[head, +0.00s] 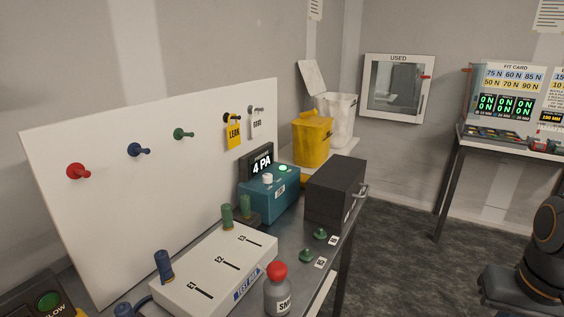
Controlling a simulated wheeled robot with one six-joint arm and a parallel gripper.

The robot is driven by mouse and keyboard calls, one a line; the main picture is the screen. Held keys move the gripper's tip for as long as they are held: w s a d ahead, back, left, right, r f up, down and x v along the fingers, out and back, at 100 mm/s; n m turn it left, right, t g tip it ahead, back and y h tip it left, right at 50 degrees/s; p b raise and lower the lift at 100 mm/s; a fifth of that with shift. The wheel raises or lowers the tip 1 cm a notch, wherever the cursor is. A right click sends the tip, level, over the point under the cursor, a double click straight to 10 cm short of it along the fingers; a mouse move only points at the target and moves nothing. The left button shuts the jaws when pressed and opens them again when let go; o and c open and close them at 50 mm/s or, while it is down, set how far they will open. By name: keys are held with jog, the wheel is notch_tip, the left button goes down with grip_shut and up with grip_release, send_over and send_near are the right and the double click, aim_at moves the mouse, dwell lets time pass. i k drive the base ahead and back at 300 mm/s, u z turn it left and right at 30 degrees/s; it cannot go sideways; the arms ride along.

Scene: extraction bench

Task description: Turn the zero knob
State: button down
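A teal instrument box (268,197) stands on the bench near the white board. A white round knob (267,179) sits on its top; it is likely the zero knob, but I cannot read a label naming it. A green lit button or lamp (283,168) is beside the knob. Behind the box a dark display (262,165) reads "4 PA". Part of my dark arm shows at the right edge, far from the box. My gripper is not in view, and nothing is touching the knob.
A black box (335,191) stands right of the teal box. A white test box (213,268) with slots and a red-topped grey bottle (277,289) are in front. The white board (160,180) with pegs rises behind. Open floor (410,255) lies right of the bench.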

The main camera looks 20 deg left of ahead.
aim_at(267, 178)
jog(key=i, duration=0.85)
jog(key=u, duration=1.8)
jog(key=i, duration=0.5)
jog(key=u, duration=0.05)
jog(key=k, duration=0.5)
jog(key=z, duration=0.95)
jog(key=k, duration=0.7)
jog(key=u, duration=0.8)
jog(key=i, duration=0.9)
jog(key=z, duration=0.05)
